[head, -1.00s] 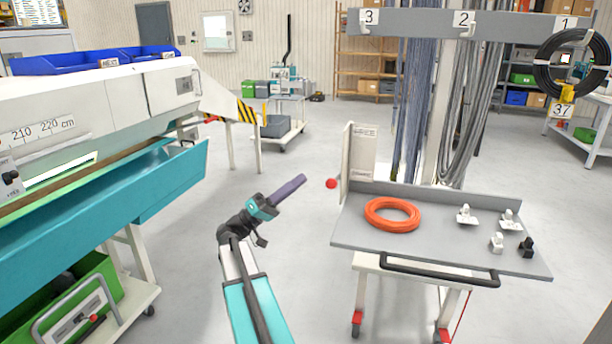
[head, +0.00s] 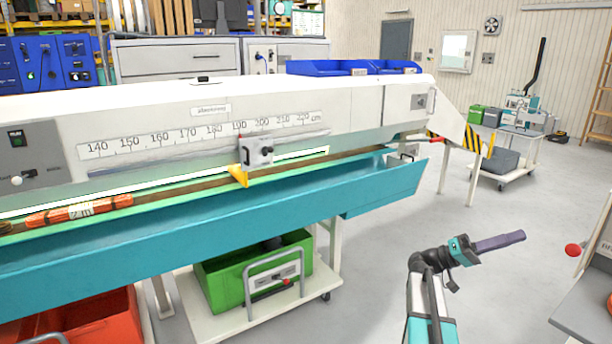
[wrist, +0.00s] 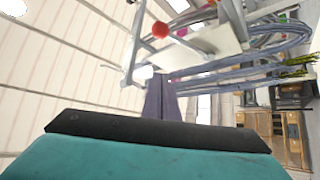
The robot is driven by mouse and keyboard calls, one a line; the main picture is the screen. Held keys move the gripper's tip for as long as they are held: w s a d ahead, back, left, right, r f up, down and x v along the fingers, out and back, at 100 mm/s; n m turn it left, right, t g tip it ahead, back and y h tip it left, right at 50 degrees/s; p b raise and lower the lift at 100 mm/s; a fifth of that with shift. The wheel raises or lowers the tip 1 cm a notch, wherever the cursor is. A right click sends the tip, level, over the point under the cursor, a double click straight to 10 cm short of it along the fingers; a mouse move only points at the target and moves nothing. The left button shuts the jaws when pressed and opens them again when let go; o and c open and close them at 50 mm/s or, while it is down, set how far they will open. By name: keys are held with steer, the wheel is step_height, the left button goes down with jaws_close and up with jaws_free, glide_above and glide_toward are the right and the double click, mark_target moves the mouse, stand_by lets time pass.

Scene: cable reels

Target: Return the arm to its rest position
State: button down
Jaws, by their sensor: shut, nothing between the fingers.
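My arm (head: 430,290) rises from the bottom right of the head view, bent at the wrist. My gripper (head: 522,236) points right and slightly up, over open floor, with its purple fingers together and nothing held. In the wrist view the purple fingers (wrist: 162,100) also show closed and empty. They are clear of any surface.
A red ball (head: 573,250) by the cart at the right edge lies right of my gripper; the wrist view shows a red ball (wrist: 160,29). The long measuring machine (head: 350,110) with its teal trough (head: 380,190) fills the left. Floor between is free.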

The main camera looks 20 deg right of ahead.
steer(key=w+a+f+n+t+h+p, duration=0.2)
steer(key=w+a+n+t+p, duration=0.1)
steer(key=w+a+p, duration=0.15)
steer(key=s+a+f+n+t+y+p, duration=0.1)
steer(key=a+f+n+t+p, duration=0.2)
steer(key=f, duration=0.4)
steer(key=a+f+n+t+y+p, duration=0.2)
steer(key=a+f, duration=0.3)
steer(key=f, duration=0.3)
steer(key=s+a+f+n+t+y+p, duration=0.1)
steer(key=a+f+n+t+p, duration=0.15)
steer(key=a+f, duration=0.35)
steer(key=s+a+f+n+g+y+p, duration=0.1)
steer(key=s+a+f+n+y+p, duration=0.1)
steer(key=s+a+f+y, duration=0.5)
steer(key=s+a+f+n+y+p, duration=0.2)
steer(key=s+a+f+y+p, duration=0.1)
steer(key=s+a+f, duration=0.9)
steer(key=s+a+f+y, duration=0.1)
steer(key=a+f+y, duration=0.2)
steer(key=a, duration=0.3)
steer(key=s+a+f+y, duration=0.1)
steer(key=a+f+y, duration=0.3)
steer(key=a, duration=0.2)
steer(key=shift+a+n+y, duration=0.35)
steer(key=shift+a+y, duration=0.05)
steer(key=shift+a, duration=0.15)
